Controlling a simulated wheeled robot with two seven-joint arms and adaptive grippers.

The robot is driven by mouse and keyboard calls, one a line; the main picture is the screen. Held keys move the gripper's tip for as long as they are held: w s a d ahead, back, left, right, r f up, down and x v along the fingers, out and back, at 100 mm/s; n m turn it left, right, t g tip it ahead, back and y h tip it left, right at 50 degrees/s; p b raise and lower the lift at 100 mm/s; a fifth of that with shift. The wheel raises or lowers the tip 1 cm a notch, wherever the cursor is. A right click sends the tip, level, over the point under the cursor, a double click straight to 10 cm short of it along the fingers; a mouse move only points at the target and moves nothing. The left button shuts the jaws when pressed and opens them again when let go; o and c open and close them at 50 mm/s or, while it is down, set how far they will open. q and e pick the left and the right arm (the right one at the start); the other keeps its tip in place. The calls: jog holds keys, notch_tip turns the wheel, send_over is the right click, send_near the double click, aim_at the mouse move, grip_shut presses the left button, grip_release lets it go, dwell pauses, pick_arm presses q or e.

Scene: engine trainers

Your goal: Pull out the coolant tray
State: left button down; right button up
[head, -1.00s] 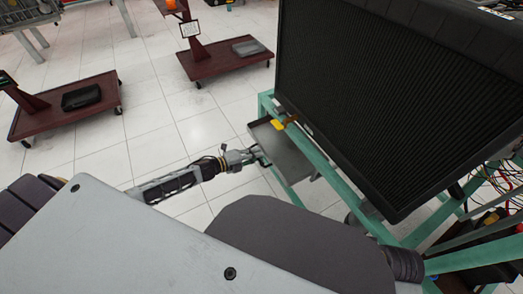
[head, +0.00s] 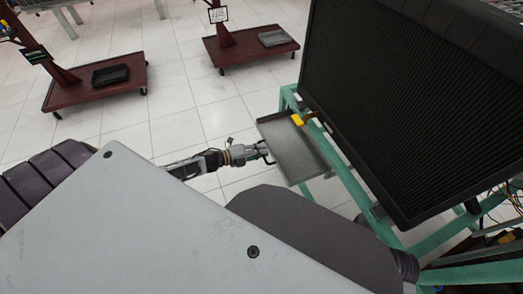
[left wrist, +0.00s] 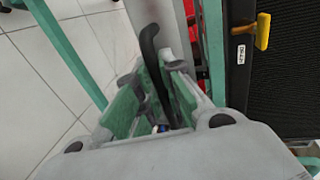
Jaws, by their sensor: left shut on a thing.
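The coolant tray (head: 292,152) is a shallow grey metal tray under the big black radiator, sticking out to the left of the green stand. My left gripper (head: 264,151) is at the tray's outer left edge in the head view. In the left wrist view the fingers (left wrist: 155,88) are shut on the tray's curved black handle (left wrist: 149,45), which runs between the green finger pads. The far side of the tray is hidden by the stand. My right gripper is not in view.
The black radiator (head: 400,100) sits on the green stand (head: 345,175), with a yellow lever (head: 302,119) at its lower corner. Two dark red wheeled carts (head: 95,85) (head: 250,48) stand farther back. The tiled floor left of the tray is clear.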

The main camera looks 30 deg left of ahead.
pick_arm(q)
jog(key=c, duration=1.5)
grip_release()
jog(key=shift+v, duration=5.95)
jog(key=shift+f, duration=0.1)
jog(key=shift+s, duration=0.15)
